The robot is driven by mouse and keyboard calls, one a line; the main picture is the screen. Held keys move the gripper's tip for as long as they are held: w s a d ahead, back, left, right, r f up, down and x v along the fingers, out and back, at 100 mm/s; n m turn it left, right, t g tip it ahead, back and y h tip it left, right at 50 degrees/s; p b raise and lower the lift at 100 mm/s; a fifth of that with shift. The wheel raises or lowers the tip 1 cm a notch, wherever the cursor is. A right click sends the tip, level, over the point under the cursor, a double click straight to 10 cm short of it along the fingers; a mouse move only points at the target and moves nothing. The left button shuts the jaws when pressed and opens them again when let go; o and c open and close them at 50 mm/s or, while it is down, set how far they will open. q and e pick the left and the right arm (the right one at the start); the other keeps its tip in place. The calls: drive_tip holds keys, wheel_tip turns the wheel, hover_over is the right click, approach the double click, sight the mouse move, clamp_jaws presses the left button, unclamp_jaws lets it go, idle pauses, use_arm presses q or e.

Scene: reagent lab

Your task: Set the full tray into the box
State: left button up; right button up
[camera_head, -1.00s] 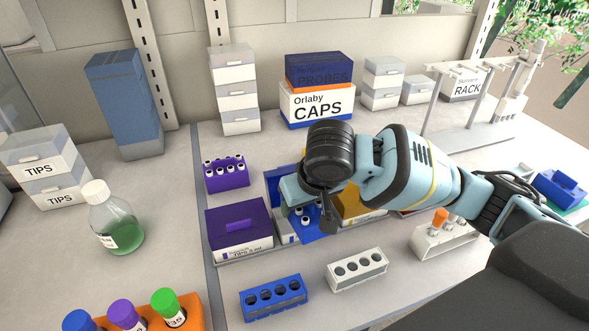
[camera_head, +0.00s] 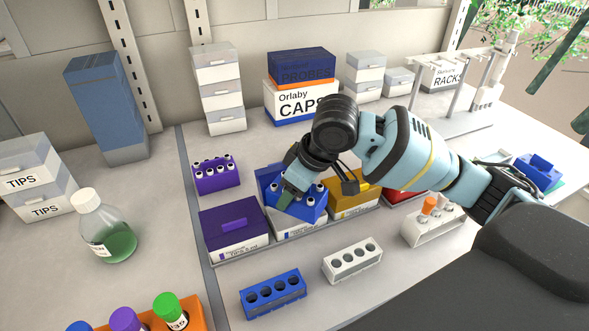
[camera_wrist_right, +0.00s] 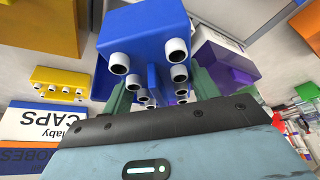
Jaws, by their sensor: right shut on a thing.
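The blue tray (camera_head: 313,213) carries several white-capped vials. My right gripper (camera_head: 290,193) is shut on its middle part from above, and the arm hides some of the tray. In the right wrist view the tray (camera_wrist_right: 135,30) fills the upper middle, with caps on both sides of the gripper's green fingers (camera_wrist_right: 160,88). The box (camera_head: 302,229) has a pale front and stands between the purple-topped and yellow-topped boxes. The tray is over this box, roughly in line with it. I cannot tell whether it rests inside or hangs just above. My left gripper is not in view.
The purple-topped box (camera_head: 232,226) and yellow-topped box (camera_head: 350,206) stand close on either side. A purple vial rack (camera_head: 216,177) is behind left. Empty blue (camera_head: 273,295) and white (camera_head: 351,262) racks stand in front. Boxes marked CAPS (camera_head: 300,100) stand at the back.

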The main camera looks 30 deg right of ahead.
drive_tip(key=n, duration=0.1)
drive_tip(key=r+n+y, duration=0.1)
drive_tip(key=n, duration=0.1)
drive_tip(key=r+n+g, duration=0.1)
drive_tip(key=n, duration=0.1)
drive_tip(key=shift+w, duration=0.25)
drive_tip(key=n, duration=0.2)
drive_tip(key=r+n+g, duration=0.1)
drive_tip(key=shift+w+d+r+n+g+y+p, duration=0.1)
drive_tip(key=shift+w+r+n+g+y+p, duration=0.1)
drive_tip(key=shift+n+g+y+p, duration=0.15)
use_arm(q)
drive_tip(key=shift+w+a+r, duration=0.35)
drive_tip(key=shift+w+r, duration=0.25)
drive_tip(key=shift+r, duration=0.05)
use_arm(e)
drive_tip(key=shift+r+n+g, duration=0.3)
drive_tip(key=shift+n+g, duration=0.05)
drive_tip(key=shift+n, duration=0.6)
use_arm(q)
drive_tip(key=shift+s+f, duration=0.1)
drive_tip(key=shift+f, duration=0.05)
use_arm(e)
drive_tip(key=shift+f, duration=0.15)
